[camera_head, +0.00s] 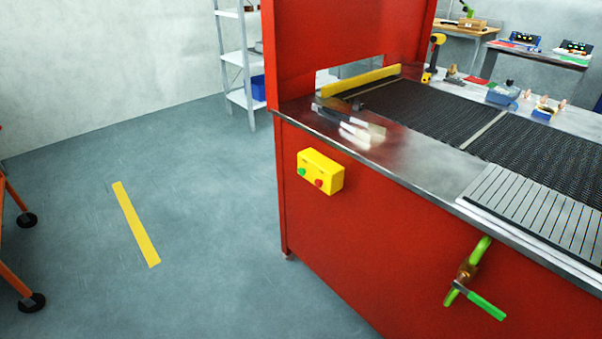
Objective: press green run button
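A yellow control box (320,171) is fixed to the red side of the mesh belt machine (335,240), just below its metal top edge. The green run button (302,172) is on the left of the box's front face. A red button (319,183) is to its right on the same face. Nothing covers either button. Neither of my grippers shows in this view.
A valve with a green handle (487,304) sticks out of the machine's side at lower right. Tools (350,126) lie on the metal ledge above the box. The floor (215,230) left of the machine is clear, with a yellow stripe (136,224). An orange wheeled frame (14,279) stands at far left.

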